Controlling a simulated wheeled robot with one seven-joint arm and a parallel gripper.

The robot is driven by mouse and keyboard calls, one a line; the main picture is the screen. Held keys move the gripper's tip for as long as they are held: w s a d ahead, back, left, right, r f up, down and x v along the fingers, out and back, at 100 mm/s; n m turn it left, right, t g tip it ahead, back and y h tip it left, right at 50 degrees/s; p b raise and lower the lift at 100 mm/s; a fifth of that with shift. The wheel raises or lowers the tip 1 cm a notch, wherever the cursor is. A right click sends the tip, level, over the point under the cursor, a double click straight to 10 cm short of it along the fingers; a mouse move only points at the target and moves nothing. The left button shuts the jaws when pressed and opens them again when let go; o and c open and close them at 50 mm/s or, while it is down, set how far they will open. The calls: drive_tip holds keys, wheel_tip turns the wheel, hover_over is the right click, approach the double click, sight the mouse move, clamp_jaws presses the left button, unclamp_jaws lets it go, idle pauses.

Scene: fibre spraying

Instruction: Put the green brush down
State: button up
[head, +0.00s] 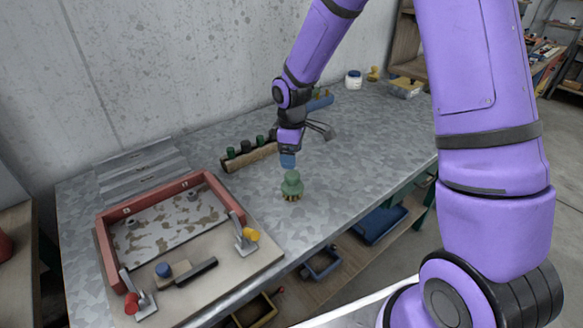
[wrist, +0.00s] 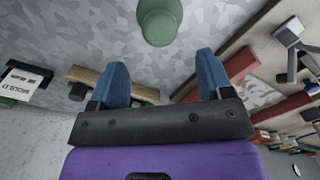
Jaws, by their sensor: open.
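The green brush (head: 292,185) stands upright on the grey metal table, bristles down, near the table's middle front. In the wrist view its round green top (wrist: 159,20) shows at the upper edge, beyond the fingertips. My gripper (head: 288,160) is just above and behind the brush in the head view, pointing down. In the wrist view the two blue fingers of my gripper (wrist: 161,72) are spread wide with nothing between them. The brush is apart from the fingers in the wrist view.
A red-framed mould (head: 103,240) with clamps lies on a board at the left. A wooden rack (head: 250,158) with dark green-topped items stands behind the gripper. A white jar (head: 353,80) is at the far end. The table (head: 375,150) right of the brush is clear.

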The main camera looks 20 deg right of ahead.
drive_tip(key=s+d+r+m+t, duration=0.1)
drive_tip(key=s+d+r+m, duration=0.1)
drive_tip(key=s+r, duration=0.35)
drive_tip(key=s+d+r+m+t, duration=0.1)
drive_tip(key=s+r+m, duration=0.15)
drive_tip(key=r, duration=0.65)
drive_tip(key=s+d+r+m+t, duration=0.1)
drive_tip(key=s+d+r, duration=0.1)
drive_tip(key=s+r, duration=0.45)
drive_tip(key=s+d+r+m+t, duration=0.1)
drive_tip(key=s+r+m, duration=0.2)
drive_tip(key=s, duration=0.4)
drive_tip(key=s+d+r+m+t, duration=0.1)
drive_tip(key=s+r+m, duration=0.2)
drive_tip(key=s, duration=0.5)
drive_tip(key=shift+r, duration=0.45)
